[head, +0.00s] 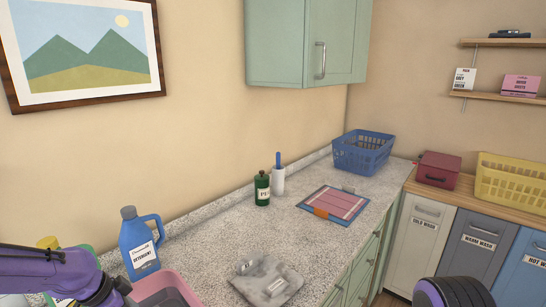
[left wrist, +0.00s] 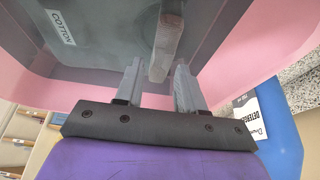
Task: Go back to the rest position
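My left arm comes in at the lower left of the head view, over the pink tub (head: 172,280). In the left wrist view my left gripper (left wrist: 157,82) has its two grey fingers apart. A grey-brown bar-like thing (left wrist: 168,40) shows beyond and partly between the fingers, nearer the right one; I see no grip on it. The pink tub (left wrist: 288,50) fills much of this view, with a grey-green item labelled COTTON (left wrist: 62,28) in it. My right gripper is not in view; only a dark, purple-edged part of my right arm shows at the lower right of the head view.
A blue detergent jug (head: 138,243) stands close beside the tub. Labelled bins (head: 470,245) line the right.

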